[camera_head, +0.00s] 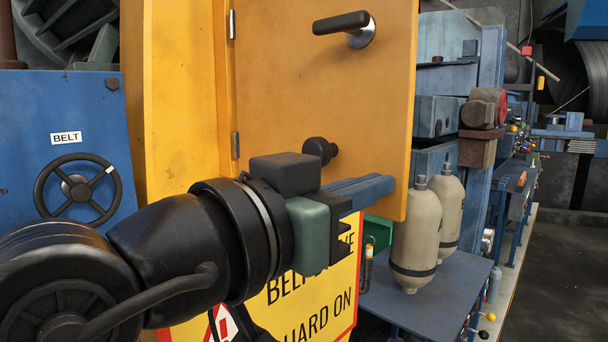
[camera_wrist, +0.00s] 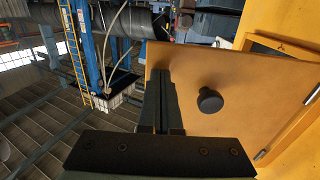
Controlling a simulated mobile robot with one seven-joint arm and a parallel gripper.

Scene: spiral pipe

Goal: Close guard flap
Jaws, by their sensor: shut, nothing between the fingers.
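The guard flap (camera_head: 300,90) is an orange panel, hinged on its left edge to the yellow guard housing (camera_head: 180,80). It stands swung out from the housing, and the wrist view shows an opening beside the flap (camera_wrist: 235,122). The flap carries a black lever handle (camera_head: 341,23) and a round black knob (camera_head: 320,150), which also shows in the wrist view (camera_wrist: 210,100). My gripper (camera_head: 390,186) is shut and empty. Its fingers (camera_wrist: 160,75) lie across the flap's lower part near its free edge; I cannot tell whether they touch it.
A blue box with a BELT label and handwheel (camera_head: 77,188) stands at left. A yellow warning sign (camera_head: 310,305) sits below the flap. Two beige bottles (camera_head: 416,235) stand on a blue bench (camera_head: 440,285) at right, close to the flap's free edge. Open floor lies far right.

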